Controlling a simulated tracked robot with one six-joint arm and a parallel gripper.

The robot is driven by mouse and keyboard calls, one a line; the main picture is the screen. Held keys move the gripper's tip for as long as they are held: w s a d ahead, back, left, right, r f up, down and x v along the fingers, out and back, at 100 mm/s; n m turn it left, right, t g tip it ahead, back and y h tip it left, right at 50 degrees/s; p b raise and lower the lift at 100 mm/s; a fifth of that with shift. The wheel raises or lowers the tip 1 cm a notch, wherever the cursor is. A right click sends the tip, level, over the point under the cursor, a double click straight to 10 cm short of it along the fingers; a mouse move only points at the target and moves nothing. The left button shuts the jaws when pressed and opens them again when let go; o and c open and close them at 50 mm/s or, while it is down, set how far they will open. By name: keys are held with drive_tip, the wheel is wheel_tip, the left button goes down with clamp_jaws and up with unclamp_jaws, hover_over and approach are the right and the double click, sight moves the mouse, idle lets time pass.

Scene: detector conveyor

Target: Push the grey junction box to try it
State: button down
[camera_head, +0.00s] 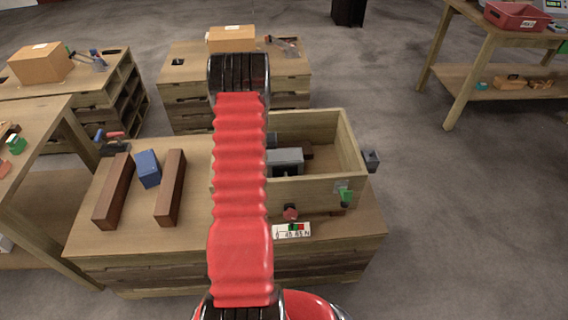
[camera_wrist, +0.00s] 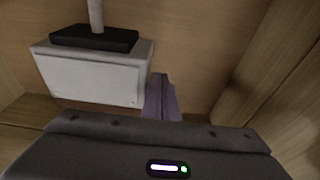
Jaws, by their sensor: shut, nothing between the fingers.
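The grey junction box (camera_head: 288,158) sits inside an open wooden crate (camera_head: 315,193) on the table, partly hidden by my red arm in the head view. In the wrist view the junction box (camera_wrist: 90,80) fills the upper left, with a black plate and a pale rod (camera_wrist: 96,15) on top. My gripper (camera_wrist: 160,82) is shut and empty, its fingers beside the right edge of the box's pale face. I cannot tell whether they touch it. My gripper cannot be made out clearly in the head view.
Crate walls (camera_wrist: 275,80) stand close on the right in the wrist view. A scale marked in N (camera_head: 291,230) and a red knob (camera_head: 290,212) are at the crate's front. Left of my arm, a blue block (camera_head: 148,168) stands between two brown bars (camera_head: 115,190).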

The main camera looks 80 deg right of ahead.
drive_tip(key=shift+s+d, duration=0.1)
drive_tip(key=shift+s, duration=0.25)
idle(1.6)
drive_tip(key=shift+w, duration=0.1)
drive_tip(key=shift+w+a, duration=0.15)
drive_tip(key=shift+w, duration=0.5)
drive_tip(key=shift+w+a, duration=0.15)
drive_tip(key=shift+w, duration=0.45)
wheel_tip(320, 180, up, 10)
idle(1.1)
drive_tip(key=shift+a, duration=0.1)
idle(0.5)
